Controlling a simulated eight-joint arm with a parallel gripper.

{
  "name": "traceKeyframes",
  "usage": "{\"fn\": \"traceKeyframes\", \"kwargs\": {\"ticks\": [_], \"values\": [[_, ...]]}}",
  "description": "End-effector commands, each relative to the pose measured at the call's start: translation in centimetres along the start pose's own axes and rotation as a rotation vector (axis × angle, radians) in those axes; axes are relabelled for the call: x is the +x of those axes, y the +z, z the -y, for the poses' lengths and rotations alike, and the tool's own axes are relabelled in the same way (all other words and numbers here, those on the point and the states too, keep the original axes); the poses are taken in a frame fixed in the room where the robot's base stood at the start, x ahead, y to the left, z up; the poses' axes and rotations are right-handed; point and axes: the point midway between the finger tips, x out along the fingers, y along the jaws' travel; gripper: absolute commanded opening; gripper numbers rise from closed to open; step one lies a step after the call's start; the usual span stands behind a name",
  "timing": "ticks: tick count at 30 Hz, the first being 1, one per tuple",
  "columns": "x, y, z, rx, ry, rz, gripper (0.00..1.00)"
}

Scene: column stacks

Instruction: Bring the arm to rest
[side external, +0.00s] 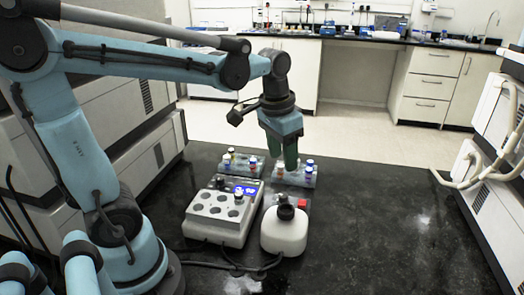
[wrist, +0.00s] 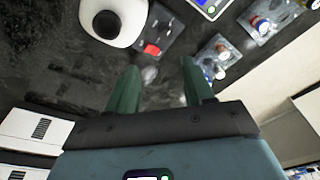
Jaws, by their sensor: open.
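My gripper (side external: 283,152) points down over the back of the black bench, above and close to the vial racks in the side view. In the wrist view its two green fingers (wrist: 156,88) stand apart with only bench top and a small blurred pale object between them. The gripper is open and holds nothing that I can see. My arm reaches out from the left and bends down at the wrist. In the side view one finger partly hides the other.
Two clear racks (side external: 243,166) with coloured-cap vials stand below my gripper. A white block with round wells and a lit screen (side external: 222,213) and a white bottle with a black cap (side external: 284,231) stand nearer the camera. The bench (side external: 375,225) is clear at right.

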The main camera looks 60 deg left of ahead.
Motion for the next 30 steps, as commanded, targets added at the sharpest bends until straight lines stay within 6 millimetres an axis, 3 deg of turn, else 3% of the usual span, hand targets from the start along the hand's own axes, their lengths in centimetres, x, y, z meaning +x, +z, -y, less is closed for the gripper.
{"fn": "traceKeyframes", "kwargs": {"ticks": [13,30], "values": [[0.9,4.7,-3.0,-0.012,0.004,-0.387,0.52],[1.4,5.3,-3.5,-0.016,0.012,-0.467,0.52]]}}
